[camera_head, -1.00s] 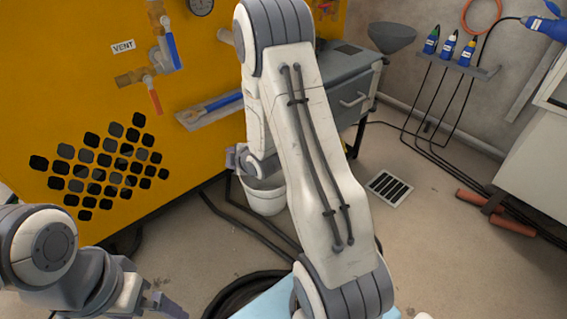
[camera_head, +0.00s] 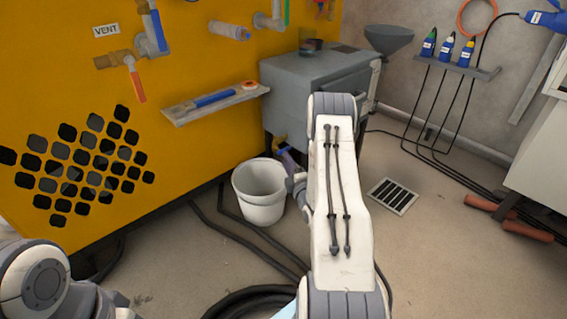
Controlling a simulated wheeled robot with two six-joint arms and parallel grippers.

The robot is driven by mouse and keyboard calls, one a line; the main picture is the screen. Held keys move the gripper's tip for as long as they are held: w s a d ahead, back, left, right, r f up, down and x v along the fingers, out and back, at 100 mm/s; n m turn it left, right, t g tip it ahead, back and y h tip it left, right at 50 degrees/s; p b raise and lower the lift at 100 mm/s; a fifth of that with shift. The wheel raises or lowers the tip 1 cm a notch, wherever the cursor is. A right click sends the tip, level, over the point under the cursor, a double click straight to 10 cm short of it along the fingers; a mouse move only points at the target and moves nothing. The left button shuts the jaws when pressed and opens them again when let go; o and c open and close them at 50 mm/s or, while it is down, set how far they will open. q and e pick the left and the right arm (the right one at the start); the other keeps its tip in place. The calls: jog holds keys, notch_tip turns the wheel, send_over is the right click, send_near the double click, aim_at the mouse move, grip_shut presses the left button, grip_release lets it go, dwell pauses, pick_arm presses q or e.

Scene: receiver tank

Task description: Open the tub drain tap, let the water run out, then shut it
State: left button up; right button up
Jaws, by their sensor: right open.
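The grey tub (camera_head: 318,70) stands against the yellow panel. A small brass fitting, likely its drain tap (camera_head: 279,143), shows low at the tub's front left corner, partly covered by my right gripper (camera_head: 283,154). That gripper is open, with its fingers at or just beside the brass fitting; I cannot tell whether they touch it. A white bucket (camera_head: 259,202) stands on the floor below and left of the fitting. No water stream is visible. My left arm shows at the bottom left, but its fingers are out of view.
A red-handled valve (camera_head: 136,82) and a shelf (camera_head: 217,104) with a blue tool are on the yellow panel. Black hoses (camera_head: 250,237) lie on the floor by the bucket. A floor drain grate (camera_head: 391,195) and red pipes (camera_head: 508,218) lie to the right.

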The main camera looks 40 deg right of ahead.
jog(key=b+x, duration=0.1)
jog(key=x, duration=0.2)
jog(key=shift+w+d, duration=0.1)
jog(key=shift+w, duration=0.2)
grip_shut()
